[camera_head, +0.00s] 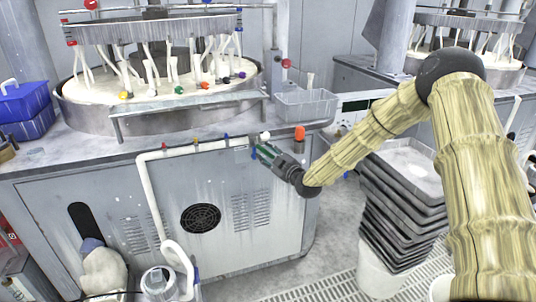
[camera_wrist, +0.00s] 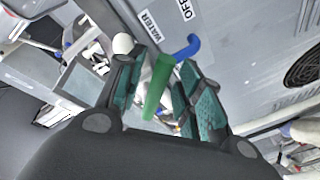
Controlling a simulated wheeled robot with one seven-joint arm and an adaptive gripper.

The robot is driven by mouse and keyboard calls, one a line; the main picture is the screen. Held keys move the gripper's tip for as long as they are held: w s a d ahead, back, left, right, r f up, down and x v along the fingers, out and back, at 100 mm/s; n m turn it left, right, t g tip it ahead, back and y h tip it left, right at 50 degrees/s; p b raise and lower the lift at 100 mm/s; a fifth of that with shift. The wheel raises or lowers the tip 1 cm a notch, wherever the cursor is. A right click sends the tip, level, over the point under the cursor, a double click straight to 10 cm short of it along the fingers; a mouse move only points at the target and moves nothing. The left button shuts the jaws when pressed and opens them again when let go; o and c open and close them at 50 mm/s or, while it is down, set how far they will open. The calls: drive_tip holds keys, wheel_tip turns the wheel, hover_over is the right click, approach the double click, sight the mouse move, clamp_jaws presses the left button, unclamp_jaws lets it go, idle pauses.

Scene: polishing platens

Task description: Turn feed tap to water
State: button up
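The feed tap shows in the wrist view beside labels reading WATER (camera_wrist: 149,24) and OFF (camera_wrist: 187,9). A green lever (camera_wrist: 158,86) points down the picture between my fingers, and a blue curved lever (camera_wrist: 187,47) lies just beyond them. I cannot tell whether a finger touches the green lever. My gripper (camera_wrist: 160,68) has its teal fingers apart, one on each side of the green lever. In the head view my gripper (camera_head: 264,152) is at the front edge of the bench and hides most of the tap.
A white ball knob (camera_wrist: 123,43) is close to the left finger. An orange knob (camera_head: 300,132) stands to the right on the bench edge. A white pipe (camera_head: 150,195) with small coloured valves runs left. Stacked dark trays (camera_head: 405,195) stand below my arm.

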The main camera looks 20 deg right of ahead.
drive_tip(key=shift+w+a, duration=0.1)
clamp_jaws()
drive_tip(key=shift+r+n, duration=0.15)
drive_tip(key=shift+n, duration=0.15)
drive_tip(key=n, duration=0.2)
drive_tip(key=d+r+n+g, duration=0.1)
drive_tip(key=n, duration=0.1)
drive_tip(key=shift+r+h+b, duration=0.2)
drive_tip(key=shift+h+b, duration=0.1)
drive_tip(key=shift+d+r+n+g+h+b, duration=0.1)
drive_tip(key=shift+r+n+g+h+b, duration=0.25)
drive_tip(key=shift+n, duration=0.5)
drive_tip(key=shift+d+r+n+g+h+b, duration=0.15)
drive_tip(key=shift+r+n+b, duration=0.3)
drive_tip(key=shift+n, duration=0.4)
unclamp_jaws()
drive_tip(key=shift+a, duration=0.1)
